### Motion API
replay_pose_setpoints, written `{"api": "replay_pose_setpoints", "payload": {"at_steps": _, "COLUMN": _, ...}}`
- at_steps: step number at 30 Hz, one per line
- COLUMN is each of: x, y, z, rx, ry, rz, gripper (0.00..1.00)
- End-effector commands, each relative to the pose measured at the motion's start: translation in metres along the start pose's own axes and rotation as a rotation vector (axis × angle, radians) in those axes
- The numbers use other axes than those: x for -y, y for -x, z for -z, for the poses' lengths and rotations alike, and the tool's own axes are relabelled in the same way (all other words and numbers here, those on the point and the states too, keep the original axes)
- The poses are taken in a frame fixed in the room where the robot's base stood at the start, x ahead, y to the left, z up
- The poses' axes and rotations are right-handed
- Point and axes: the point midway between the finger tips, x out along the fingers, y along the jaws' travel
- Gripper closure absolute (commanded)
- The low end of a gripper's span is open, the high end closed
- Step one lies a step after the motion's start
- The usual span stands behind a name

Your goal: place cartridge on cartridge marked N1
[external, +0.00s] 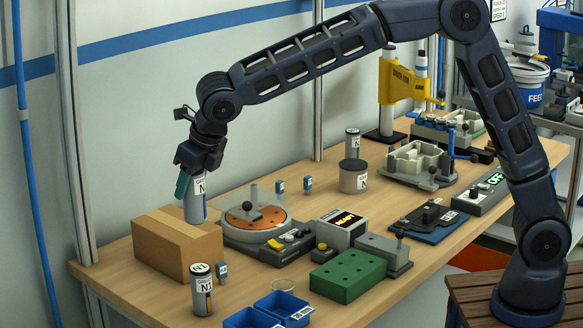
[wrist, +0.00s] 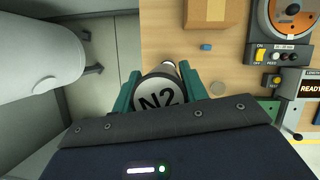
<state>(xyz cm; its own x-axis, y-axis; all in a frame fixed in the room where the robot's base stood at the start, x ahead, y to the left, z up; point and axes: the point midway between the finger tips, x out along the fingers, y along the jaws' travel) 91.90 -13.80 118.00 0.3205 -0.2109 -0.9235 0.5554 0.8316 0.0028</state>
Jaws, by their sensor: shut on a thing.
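My gripper (external: 190,185) is shut on a grey cartridge (external: 195,210) with a white label. It holds the cartridge upright, well above the bench. In the wrist view the dark top of this held cartridge (wrist: 160,98) reads N2, between the green fingers (wrist: 160,92). The cartridge marked N1 (external: 201,296) stands upright on the bench near its front left, with N1 on its top. It is apart from and below the held one in the external view. In the wrist view, what appears to be its rim (wrist: 168,65) peeks out beyond the held cartridge, mostly hidden.
A cardboard box (external: 177,250) stands close behind the N1 cartridge. A small blue tag piece (external: 221,273), a clear dish (external: 284,285) and blue bins (external: 253,318) lie to its right. A turntable device (external: 257,222) and green block (external: 347,277) stand farther right.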

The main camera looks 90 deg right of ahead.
Motion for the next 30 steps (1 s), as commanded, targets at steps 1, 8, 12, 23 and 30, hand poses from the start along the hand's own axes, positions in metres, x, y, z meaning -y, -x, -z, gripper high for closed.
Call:
{"api": "replay_pose_setpoints", "payload": {"at_steps": 1, "x": 0.000, "y": -0.011, "z": 0.005, "rx": -0.001, "ry": 0.002, "rz": 0.001, "gripper": 0.85}}
{"api": "replay_pose_setpoints", "payload": {"at_steps": 8, "x": 0.000, "y": -0.050, "z": 0.021, "rx": -0.001, "ry": 0.001, "rz": 0.001, "gripper": 0.85}}
{"api": "replay_pose_setpoints", "payload": {"at_steps": 12, "x": 0.000, "y": -0.061, "z": 0.025, "rx": 0.001, "ry": 0.000, "rz": 0.000, "gripper": 0.85}}
{"api": "replay_pose_setpoints", "payload": {"at_steps": 23, "x": 0.000, "y": -0.092, "z": 0.039, "rx": -0.001, "ry": 0.000, "rz": 0.001, "gripper": 0.85}}
{"api": "replay_pose_setpoints", "payload": {"at_steps": 30, "x": 0.001, "y": -0.102, "z": 0.042, "rx": 0.001, "ry": 0.000, "rz": 0.000, "gripper": 0.85}}
